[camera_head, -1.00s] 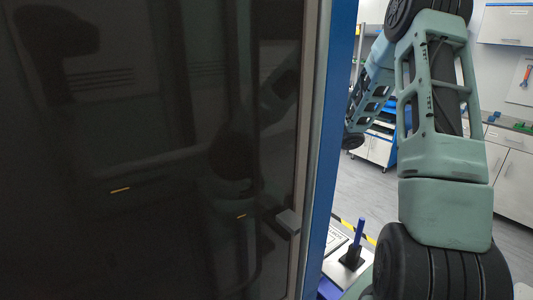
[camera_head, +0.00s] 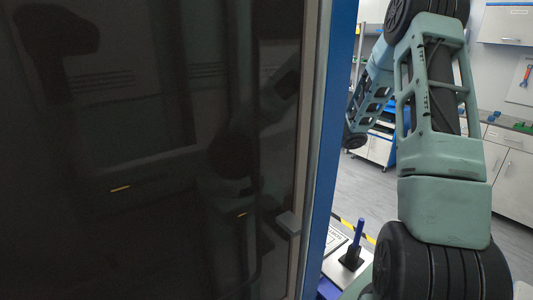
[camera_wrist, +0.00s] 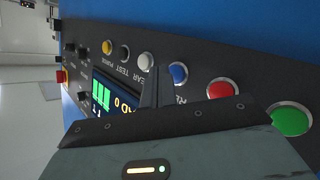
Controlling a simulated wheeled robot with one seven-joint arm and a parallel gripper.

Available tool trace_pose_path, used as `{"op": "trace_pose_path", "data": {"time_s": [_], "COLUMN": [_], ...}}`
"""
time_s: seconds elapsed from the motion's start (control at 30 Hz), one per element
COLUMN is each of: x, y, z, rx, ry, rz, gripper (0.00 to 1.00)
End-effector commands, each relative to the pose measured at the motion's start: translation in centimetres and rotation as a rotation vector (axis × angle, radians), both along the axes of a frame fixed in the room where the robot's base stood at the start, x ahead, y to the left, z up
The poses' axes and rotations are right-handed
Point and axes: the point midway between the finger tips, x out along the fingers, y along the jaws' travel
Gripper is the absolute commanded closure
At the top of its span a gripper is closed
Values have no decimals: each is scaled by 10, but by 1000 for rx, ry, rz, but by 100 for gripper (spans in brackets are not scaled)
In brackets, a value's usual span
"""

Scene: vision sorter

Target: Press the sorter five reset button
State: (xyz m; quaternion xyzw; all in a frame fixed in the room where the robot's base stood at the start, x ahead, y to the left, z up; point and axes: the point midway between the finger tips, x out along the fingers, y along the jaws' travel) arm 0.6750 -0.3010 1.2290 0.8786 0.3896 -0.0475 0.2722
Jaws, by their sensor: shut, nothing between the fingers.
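In the wrist view, a dark control panel (camera_wrist: 205,75) on a blue cabinet holds a row of round buttons. A blue button (camera_wrist: 178,73) sits between a white button (camera_wrist: 146,61) and a red button (camera_wrist: 221,89). A label beside the blue button is partly hidden by my gripper, so I cannot read it fully. A large green button (camera_wrist: 290,120) is at the right. My gripper (camera_wrist: 157,84) is shut and empty, its tip just beside the blue button and over the panel. I cannot tell whether it touches. The head view does not show the gripper.
A lit display (camera_wrist: 112,98) is partly covered by my gripper. Yellow (camera_wrist: 107,47) and black (camera_wrist: 125,53) buttons and dark knobs lie further left. In the head view, a large dark glass door (camera_head: 150,150) fills the left side. Lab cabinets (camera_head: 510,170) stand behind my arm.

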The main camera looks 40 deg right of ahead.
Motion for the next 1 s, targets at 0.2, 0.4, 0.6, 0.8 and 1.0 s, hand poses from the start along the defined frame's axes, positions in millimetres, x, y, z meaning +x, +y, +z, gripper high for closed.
{"op": "trace_pose_path", "data": {"time_s": [0.2,0.4,0.6,0.8,1.0], "x": [0,-1,-2,-3,-3], "y": [-4,-22,-41,-50,-50], "z": [1,1,1,1,0], "rx": [0,0,0,0,0], "ry": [-1,0,0,-1,-1], "rz": [-2,-2,-2,-1,-1], "gripper": [100,100,100,100,100]}}
